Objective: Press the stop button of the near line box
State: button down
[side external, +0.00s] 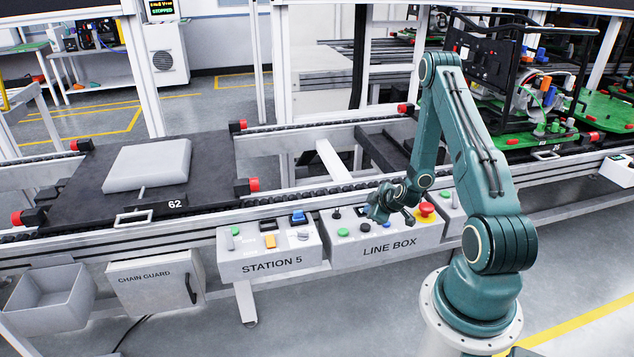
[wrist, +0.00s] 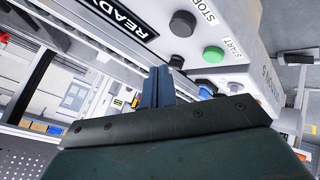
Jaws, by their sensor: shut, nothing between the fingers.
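The line box (side external: 388,250) is a light grey slanted panel in the middle of the side view. A black button (wrist: 182,23) marked STOP shows in the wrist view, beside a green button (wrist: 213,54) marked START. My gripper (side external: 377,217) is shut and empty over the middle of the box, right of these buttons. Its fingertips (wrist: 157,86) show in the wrist view, apart from the STOP button. I cannot tell whether they touch the panel.
A red mushroom button (side external: 427,209) on yellow stands right of my gripper. The STATION 5 box (side external: 270,250) adjoins on the left. The conveyor rail (side external: 300,196) runs behind, with a dark pallet (side external: 215,160) at left. A READY display (wrist: 118,25) is on the panel.

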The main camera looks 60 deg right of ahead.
jog(key=shift+r, duration=0.65)
jog(key=shift+w+a+r, duration=0.1)
jog(key=shift+w+r, duration=0.05)
jog(key=shift+r, duration=0.05)
jog(key=w+a+r+n+y, duration=0.1)
jog(key=w+a+r+y, duration=0.1)
jog(key=w+a+r, duration=0.35)
jog(key=w+a+r+y, duration=0.1)
jog(key=w+a+r, duration=0.1)
jog(key=a+r, duration=0.6)
jog(key=s+a+r+y, duration=0.1)
jog(key=s+a+r, duration=0.3)
jog(key=a+r, duration=0.7)
jog(key=s+a+r+m, duration=0.1)
jog(key=s+a+r, duration=0.2)
jog(key=s, duration=0.3)
jog(key=s+a+r+m+g, duration=0.1)
jog(key=s+a+r, duration=0.2)
jog(key=s+r, duration=0.1)
jog(key=s+a+r+m+g+y, duration=0.1)
jog(key=s+a+r, duration=0.1)
jog(key=s, duration=0.5)
jog(key=shift+s+a+r, duration=0.3)
jog(key=shift+a+r, duration=0.1)
jog(key=shift+r, duration=0.4)
